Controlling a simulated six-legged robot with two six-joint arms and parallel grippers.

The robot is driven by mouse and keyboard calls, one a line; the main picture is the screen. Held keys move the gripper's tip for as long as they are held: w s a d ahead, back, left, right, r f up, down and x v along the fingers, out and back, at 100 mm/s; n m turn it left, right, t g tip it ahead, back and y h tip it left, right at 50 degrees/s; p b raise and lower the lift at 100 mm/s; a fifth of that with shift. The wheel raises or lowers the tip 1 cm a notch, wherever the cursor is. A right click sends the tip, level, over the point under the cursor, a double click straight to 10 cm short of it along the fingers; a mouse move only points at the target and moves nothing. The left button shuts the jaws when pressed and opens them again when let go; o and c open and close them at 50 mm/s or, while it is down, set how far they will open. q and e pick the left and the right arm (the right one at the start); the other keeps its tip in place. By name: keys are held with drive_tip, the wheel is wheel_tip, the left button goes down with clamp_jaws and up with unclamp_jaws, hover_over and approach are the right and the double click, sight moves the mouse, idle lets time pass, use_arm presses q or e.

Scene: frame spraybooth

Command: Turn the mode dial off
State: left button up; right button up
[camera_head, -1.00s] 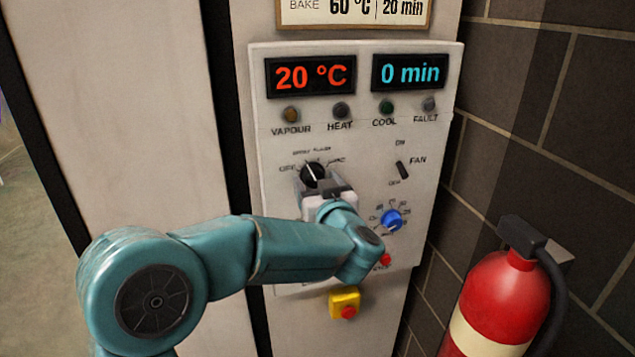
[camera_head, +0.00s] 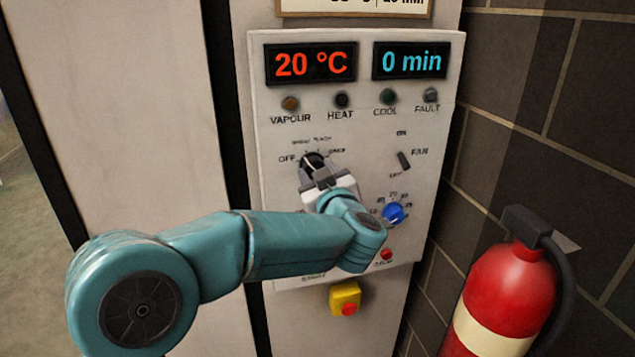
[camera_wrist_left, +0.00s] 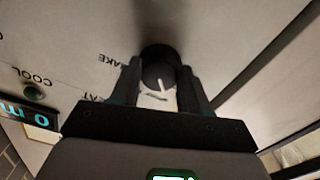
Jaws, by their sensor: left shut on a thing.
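The black mode dial (camera_head: 311,158) is on the upper left of the white control panel, with OFF printed to its left and other mode labels above and to its right. My left gripper (camera_head: 316,175) is shut on the dial, reaching it from below and hiding its lower part. In the left wrist view the dial (camera_wrist_left: 158,60) sits between the two dark fingers (camera_wrist_left: 160,90), and a white pointer line shows on its face. I cannot tell exactly which label the pointer meets. My right gripper is not in view.
The panel (camera_head: 355,120) also has a fan switch (camera_head: 403,161), a blue knob (camera_head: 394,214), a red button (camera_head: 386,254) and a yellow-based stop button (camera_head: 345,298) below. A red fire extinguisher (camera_head: 505,295) stands at the lower right by the dark brick wall.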

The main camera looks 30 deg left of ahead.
use_arm(q)
drive_tip(key=shift+n+b, duration=1.95)
drive_tip(key=shift+n, duration=0.85)
drive_tip(key=o, duration=1.1)
drive_tip(key=shift+c, duration=0.2)
drive_tip(key=b+v, duration=0.3)
drive_tip(key=v, duration=1.3)
drive_tip(key=shift+s, duration=0.15)
